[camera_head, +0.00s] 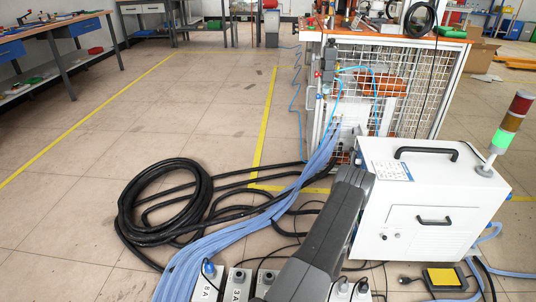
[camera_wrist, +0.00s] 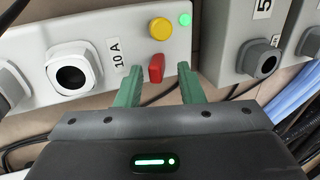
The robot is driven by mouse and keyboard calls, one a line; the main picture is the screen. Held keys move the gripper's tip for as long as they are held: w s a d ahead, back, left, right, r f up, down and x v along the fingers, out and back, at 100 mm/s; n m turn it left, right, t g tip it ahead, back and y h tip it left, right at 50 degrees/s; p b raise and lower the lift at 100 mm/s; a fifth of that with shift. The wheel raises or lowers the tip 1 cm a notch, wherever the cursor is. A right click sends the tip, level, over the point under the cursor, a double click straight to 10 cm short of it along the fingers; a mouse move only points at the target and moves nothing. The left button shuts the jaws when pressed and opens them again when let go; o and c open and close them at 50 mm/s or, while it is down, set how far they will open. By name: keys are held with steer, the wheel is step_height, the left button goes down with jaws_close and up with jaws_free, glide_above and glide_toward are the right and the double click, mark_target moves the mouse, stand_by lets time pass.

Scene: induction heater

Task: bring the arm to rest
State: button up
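My gripper (camera_wrist: 160,72) shows in the wrist view as two green fingers standing apart, with nothing held between them. Past the fingertips is a grey socket box (camera_wrist: 110,40) labelled 10 A. Its red switch (camera_wrist: 156,68) appears between the fingertips; I cannot tell whether they touch it. Above the switch are a yellow button (camera_wrist: 160,28) and a lit green lamp (camera_wrist: 185,19). In the head view my dark grey arm (camera_head: 335,235) reaches down to the bottom edge, and the gripper is out of sight there.
Several socket boxes (camera_head: 237,284) line the floor at the bottom. Blue hoses (camera_head: 235,235) and a black cable coil (camera_head: 165,200) lie left of my arm. A white cabinet (camera_head: 415,215) with a signal tower (camera_head: 507,130) stands close on the right.

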steer(key=p, duration=0.1)
steer(key=h+p, duration=0.1)
steer(key=shift+a+r+p, duration=0.2)
steer(key=shift+r+p, duration=0.15)
steer(key=p, duration=0.3)
steer(key=h+p, duration=0.1)
steer(key=p, duration=0.2)
steer(key=shift+a, duration=0.25)
steer(key=shift+h, duration=0.3)
steer(key=shift+a+f+h, duration=0.15)
steer(key=shift+f+h, duration=0.15)
steer(key=shift+f, duration=0.05)
steer(key=shift+g+b, duration=0.3)
steer(key=shift+b, duration=0.2)
